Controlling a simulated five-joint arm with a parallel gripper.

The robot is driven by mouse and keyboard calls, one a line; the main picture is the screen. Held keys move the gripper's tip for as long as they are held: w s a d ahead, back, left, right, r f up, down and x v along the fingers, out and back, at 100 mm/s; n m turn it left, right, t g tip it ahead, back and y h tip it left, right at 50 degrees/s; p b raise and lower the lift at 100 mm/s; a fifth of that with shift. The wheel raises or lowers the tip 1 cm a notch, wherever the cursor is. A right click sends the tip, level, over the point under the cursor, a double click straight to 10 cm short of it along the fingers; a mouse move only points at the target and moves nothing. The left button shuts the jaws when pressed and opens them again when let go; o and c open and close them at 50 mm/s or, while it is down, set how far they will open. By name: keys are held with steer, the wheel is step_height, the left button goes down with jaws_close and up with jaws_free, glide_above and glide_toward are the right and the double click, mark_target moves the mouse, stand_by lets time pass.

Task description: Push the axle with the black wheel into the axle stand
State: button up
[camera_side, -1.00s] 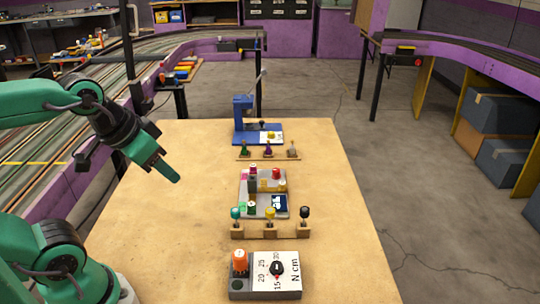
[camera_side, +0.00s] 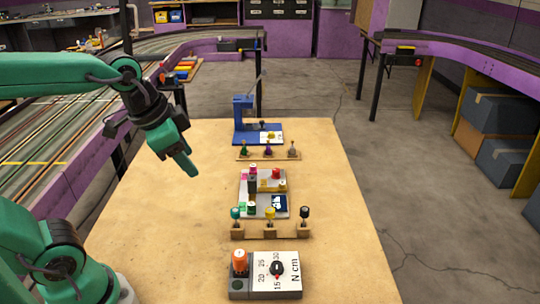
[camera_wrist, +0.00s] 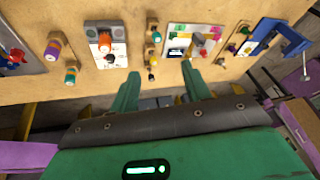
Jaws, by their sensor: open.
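The axle with the black wheel (camera_side: 305,213) stands upright at the right end of the wooden axle stand (camera_side: 286,232) in the side view. Axles with a teal wheel (camera_side: 235,213) and a yellow wheel (camera_side: 270,213) stand beside it. How deep the black-wheeled axle sits cannot be told. In the wrist view the black wheel (camera_wrist: 152,77) is at the lower end of the row, beyond my fingertips. My gripper (camera_side: 188,168) is above the table's left part, well left of the stand and apart from it. Its fingers (camera_wrist: 160,78) are open and empty in the wrist view.
A grey box with an orange knob (camera_side: 239,260) and dial is in front of the stand. A grey tray (camera_side: 244,208) with coloured parts is just behind it. Farther back are another wooden rack (camera_side: 253,156) and a blue press (camera_side: 243,122). The table's left and right sides are clear.

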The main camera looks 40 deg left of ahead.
steer(key=w+d+m+g, duration=0.1)
steer(key=w+d+m, duration=0.2)
steer(key=w+m, duration=0.3)
steer(key=m+g, duration=0.3)
steer(key=m, duration=1.5)
glide_above(305, 209)
steer(key=f, duration=1.3)
steer(key=shift+s+a+f, duration=0.3)
steer(key=shift+w+d+f+m+g, duration=0.25)
steer(key=shift+f+m+g, duration=0.1)
steer(key=shift+m, duration=0.15)
steer(key=shift+f, duration=1.3)
steer(key=shift+f, duration=2.6)
